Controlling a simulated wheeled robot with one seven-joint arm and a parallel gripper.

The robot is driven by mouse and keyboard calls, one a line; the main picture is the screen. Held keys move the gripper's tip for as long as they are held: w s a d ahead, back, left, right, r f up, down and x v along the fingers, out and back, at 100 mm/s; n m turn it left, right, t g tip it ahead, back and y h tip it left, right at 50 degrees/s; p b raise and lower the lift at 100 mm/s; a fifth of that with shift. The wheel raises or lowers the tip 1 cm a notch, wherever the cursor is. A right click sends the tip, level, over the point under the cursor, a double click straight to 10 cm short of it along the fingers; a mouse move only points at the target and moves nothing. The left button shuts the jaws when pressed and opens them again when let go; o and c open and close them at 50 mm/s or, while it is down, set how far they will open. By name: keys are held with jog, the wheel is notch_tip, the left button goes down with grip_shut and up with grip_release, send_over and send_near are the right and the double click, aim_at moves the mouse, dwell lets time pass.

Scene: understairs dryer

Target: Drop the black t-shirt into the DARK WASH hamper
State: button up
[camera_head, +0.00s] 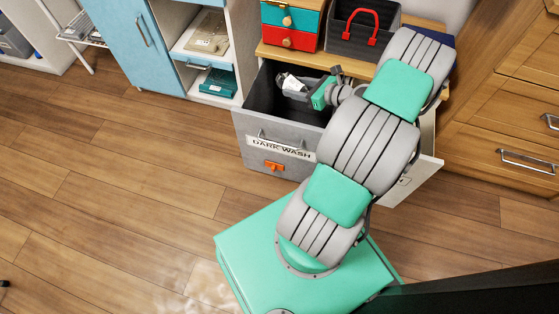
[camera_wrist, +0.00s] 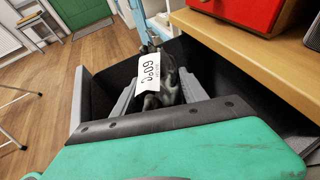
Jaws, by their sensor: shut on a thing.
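The DARK WASH hamper (camera_head: 240,122) is a grey open-topped bin with a white label on its front and a dark inside. My gripper (camera_head: 303,90) is over the hamper's opening. It is shut on the black t-shirt (camera_head: 290,84), a small dark bundle with a white tag.
A wooden shelf edge (camera_wrist: 262,62) is close on the right in the wrist view. On the wooden top stand a teal-and-red drawer box (camera_head: 290,24) and a dark bin with a red handle (camera_head: 348,45). An orange clip (camera_head: 274,166) is on the hamper front. The floor at left is clear.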

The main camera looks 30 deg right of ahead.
jog(key=shift+r, duration=0.1)
jog(key=o, duration=1.5)
jog(key=shift+o, duration=0.2)
jog(key=p+v, duration=0.2)
jog(key=v, duration=0.5)
jog(key=shift+s+r+p, duration=0.15)
jog(key=shift+s+p, duration=0.2)
jog(key=shift+d, duration=0.1)
